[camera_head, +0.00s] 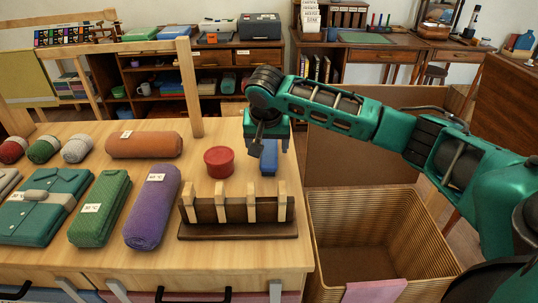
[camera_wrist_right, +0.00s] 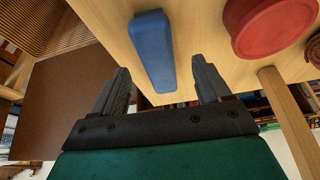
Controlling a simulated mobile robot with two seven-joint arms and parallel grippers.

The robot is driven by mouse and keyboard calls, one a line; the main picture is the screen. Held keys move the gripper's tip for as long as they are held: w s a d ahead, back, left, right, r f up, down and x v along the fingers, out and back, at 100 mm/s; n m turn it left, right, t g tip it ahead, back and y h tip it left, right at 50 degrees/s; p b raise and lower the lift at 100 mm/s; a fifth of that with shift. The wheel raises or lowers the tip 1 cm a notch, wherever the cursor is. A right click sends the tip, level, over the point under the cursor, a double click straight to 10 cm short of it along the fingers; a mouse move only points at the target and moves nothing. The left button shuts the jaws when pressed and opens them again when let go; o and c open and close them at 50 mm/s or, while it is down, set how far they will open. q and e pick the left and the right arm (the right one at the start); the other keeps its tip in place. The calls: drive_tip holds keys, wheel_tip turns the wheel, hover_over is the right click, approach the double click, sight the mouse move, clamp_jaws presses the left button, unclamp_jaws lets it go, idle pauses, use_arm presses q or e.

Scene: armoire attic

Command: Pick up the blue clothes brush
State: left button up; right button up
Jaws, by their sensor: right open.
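The blue clothes brush (camera_head: 268,160) lies on the wooden dresser top near its right edge, partly hidden behind my right gripper in the head view. In the right wrist view the brush (camera_wrist_right: 153,50) shows as a long blue block between the lines of the two fingers, beyond their tips. My right gripper (camera_head: 268,148) is above the brush area. Its fingers are apart and nothing is between them in the wrist view (camera_wrist_right: 160,78). My left gripper is not in view.
A round red tin (camera_head: 219,162) stands just left of the brush. A dark wooden rack with pale pegs (camera_head: 238,230) stands in front. Rolled and folded clothes, including a purple roll (camera_head: 153,208), fill the left. A wicker hamper (camera_head: 312,235) with its lid raised stands to the right.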

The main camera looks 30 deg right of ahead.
sight(269, 150)
drive_tip(key=x, duration=0.1)
drive_tip(key=b+x, duration=0.1)
drive_tip(key=x, duration=0.3)
drive_tip(key=shift+w+d, duration=0.2)
drive_tip(key=shift+d, duration=0.15)
drive_tip(key=shift+c, duration=0.4)
drive_tip(key=c, duration=1)
